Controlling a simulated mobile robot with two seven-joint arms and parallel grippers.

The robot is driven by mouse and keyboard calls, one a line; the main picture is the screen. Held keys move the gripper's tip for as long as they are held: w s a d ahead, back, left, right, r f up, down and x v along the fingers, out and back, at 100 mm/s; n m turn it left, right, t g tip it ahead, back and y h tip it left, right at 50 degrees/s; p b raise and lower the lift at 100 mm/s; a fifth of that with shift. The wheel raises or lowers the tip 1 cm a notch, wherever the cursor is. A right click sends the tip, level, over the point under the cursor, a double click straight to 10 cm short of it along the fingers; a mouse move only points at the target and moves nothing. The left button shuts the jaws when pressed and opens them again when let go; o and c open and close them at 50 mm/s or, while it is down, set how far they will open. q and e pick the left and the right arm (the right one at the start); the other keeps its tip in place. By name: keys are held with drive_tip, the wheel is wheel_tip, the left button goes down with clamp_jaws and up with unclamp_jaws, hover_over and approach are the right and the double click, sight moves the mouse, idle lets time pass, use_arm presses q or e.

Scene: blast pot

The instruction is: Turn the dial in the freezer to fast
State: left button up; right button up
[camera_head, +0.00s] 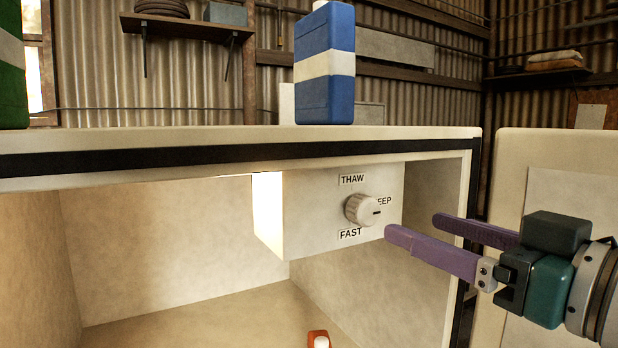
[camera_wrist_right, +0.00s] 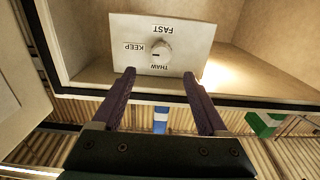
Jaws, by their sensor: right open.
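The dial (camera_head: 361,210) is a round pale knob on a white control box (camera_head: 310,215) under the freezer's ceiling. Its labels read THAW above, KEEP at the right, partly covered by the knob, and FAST below. A short dark mark on the knob's face lies on its right side, toward KEEP. My right gripper (camera_head: 412,226) has purple fingers, is open and empty, and sits apart from the dial, to its right and slightly lower. In the right wrist view the dial (camera_wrist_right: 160,50) appears upside down, beyond and between the open fingertips (camera_wrist_right: 160,74). My left gripper is not in view.
The open freezer (camera_head: 240,140) has a dark seal along its top edge. Its open door (camera_head: 560,190) stands at the right, near my right arm. An orange-red object (camera_head: 318,339) sits low inside.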

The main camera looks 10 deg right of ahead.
sight(371, 211)
drive_tip(key=p+x, duration=0.2)
drive_tip(key=x, duration=0.6)
drive_tip(key=shift+w+a, duration=0.1)
drive_tip(key=shift+a, duration=0.05)
drive_tip(key=shift+w+a+f, duration=0.1)
drive_tip(key=shift+w+a, duration=0.15)
drive_tip(key=shift+w, duration=0.4)
clamp_jaws()
